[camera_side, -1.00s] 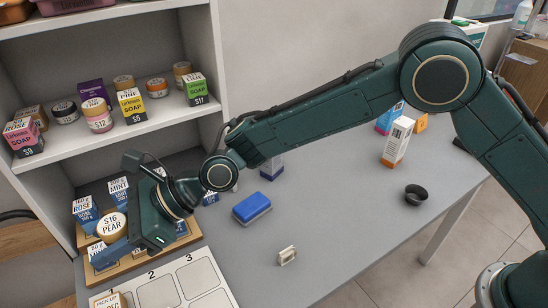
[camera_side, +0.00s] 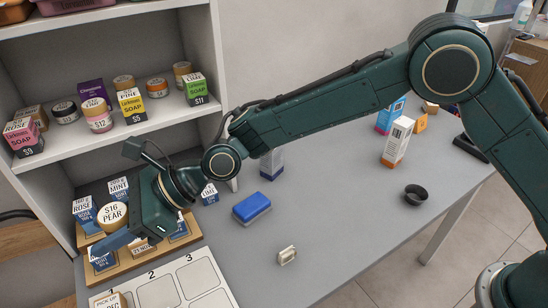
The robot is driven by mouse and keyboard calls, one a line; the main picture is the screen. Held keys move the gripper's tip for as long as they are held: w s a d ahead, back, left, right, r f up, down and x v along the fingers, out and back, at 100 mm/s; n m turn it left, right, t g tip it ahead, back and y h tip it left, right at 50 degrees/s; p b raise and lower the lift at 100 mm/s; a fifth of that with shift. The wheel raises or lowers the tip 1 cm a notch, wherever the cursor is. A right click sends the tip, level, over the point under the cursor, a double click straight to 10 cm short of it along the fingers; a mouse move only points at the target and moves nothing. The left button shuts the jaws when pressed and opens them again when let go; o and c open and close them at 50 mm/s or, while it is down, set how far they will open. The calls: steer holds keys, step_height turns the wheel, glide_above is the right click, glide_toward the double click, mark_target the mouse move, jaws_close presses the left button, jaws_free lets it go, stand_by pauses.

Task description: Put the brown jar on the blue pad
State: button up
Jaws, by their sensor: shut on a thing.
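The jar (camera_side: 114,216) has a tan, round lid marked S16 PEAR. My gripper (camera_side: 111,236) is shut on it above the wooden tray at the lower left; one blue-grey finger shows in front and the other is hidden. Most of the jar's body is hidden behind the gripper. A blue pad-like block (camera_side: 251,206) with a pale underside lies on the grey counter, right of my gripper and apart from it. Its top is bare.
The wooden tray (camera_side: 123,268) holds several blue-and-white boxes. A white numbered panel (camera_side: 185,284) lies in front. Shelves (camera_side: 88,141) with jars and soap boxes stand behind. A small pale block (camera_side: 287,255), black cup (camera_side: 415,195) and white-orange box (camera_side: 397,142) stand rightward; counter between is clear.

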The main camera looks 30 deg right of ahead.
steer(key=w+d+r+m+t, duration=0.1)
steer(key=w+d, duration=0.3)
steer(key=d, duration=0.3)
steer(key=w+d+m+t, duration=0.1)
steer(key=w+d, duration=0.2)
steer(key=d, duration=0.3)
steer(key=r+m+t+h, duration=0.1)
steer(key=m+t+h, duration=0.1)
steer(key=m+t, duration=0.1)
glide_above(246, 204)
step_height(246, 204, down, 16)
steer(key=shift+r, duration=0.1)
steer(key=shift+f, duration=1.95)
steer(key=shift+f, duration=0.15)
steer(key=o, duration=1)
